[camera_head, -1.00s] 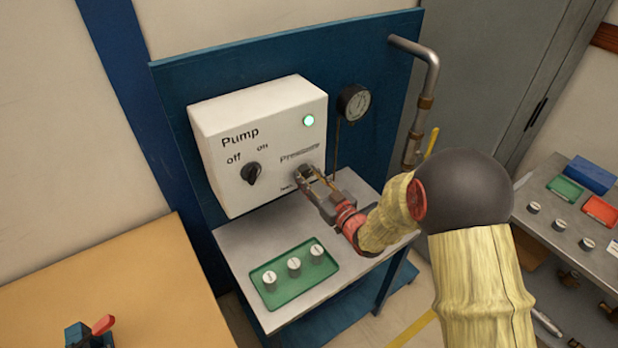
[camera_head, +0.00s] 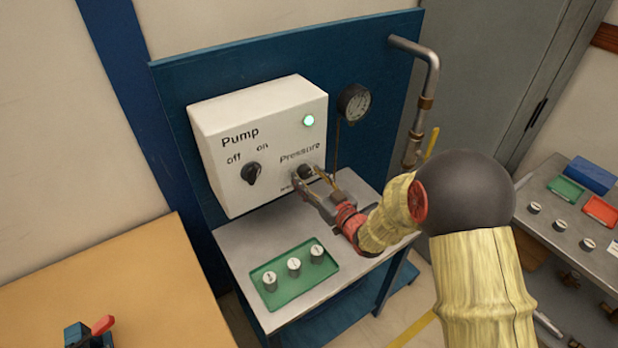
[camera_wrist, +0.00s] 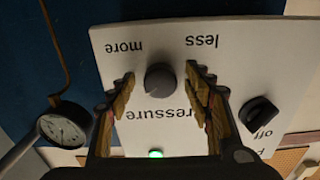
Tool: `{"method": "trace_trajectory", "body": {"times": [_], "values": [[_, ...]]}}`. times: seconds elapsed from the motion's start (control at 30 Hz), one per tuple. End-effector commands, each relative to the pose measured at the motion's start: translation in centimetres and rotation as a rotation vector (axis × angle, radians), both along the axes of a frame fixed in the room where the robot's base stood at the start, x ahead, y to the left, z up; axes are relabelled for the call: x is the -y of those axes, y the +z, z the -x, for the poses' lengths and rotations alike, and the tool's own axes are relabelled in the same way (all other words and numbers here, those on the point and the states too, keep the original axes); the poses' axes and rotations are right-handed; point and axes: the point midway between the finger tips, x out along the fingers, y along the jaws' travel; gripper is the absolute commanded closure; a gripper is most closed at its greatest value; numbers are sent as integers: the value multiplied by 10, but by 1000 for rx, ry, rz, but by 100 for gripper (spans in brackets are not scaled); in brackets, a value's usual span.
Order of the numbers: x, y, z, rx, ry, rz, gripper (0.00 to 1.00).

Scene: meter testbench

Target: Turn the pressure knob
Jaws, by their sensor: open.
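The pressure knob (camera_head: 305,171) is a dark round knob on the white pump box (camera_head: 225,115), below the word "Pressure". In the wrist view the knob (camera_wrist: 160,77) lies between the two fingers, with a gap on each side. My gripper (camera_head: 310,177) is open in front of the box, and its fingers (camera_wrist: 164,85) do not touch the knob. The labels "more" and "less" show upside down in the wrist view. The pressure gauge (camera_head: 354,102) is mounted right of the box; it also shows in the wrist view (camera_wrist: 64,127), its reading too small to tell.
The pump off/on knob (camera_head: 251,173) sits left on the box, and a green lamp (camera_head: 308,120) is lit. A green tray (camera_head: 262,274) with several white-topped pieces lies on the bench below. A pipe (camera_head: 430,85) runs down at the right.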

Motion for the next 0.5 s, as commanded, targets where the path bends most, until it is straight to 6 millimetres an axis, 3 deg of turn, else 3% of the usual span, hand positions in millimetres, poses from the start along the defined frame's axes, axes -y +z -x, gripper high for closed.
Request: {"method": "trace_trajectory", "body": {"times": [0.23, 0.5], "values": [[9, 0, 11, -1, -2, 1, 49], [39, 0, 55, -1, -4, 0, 49]]}}
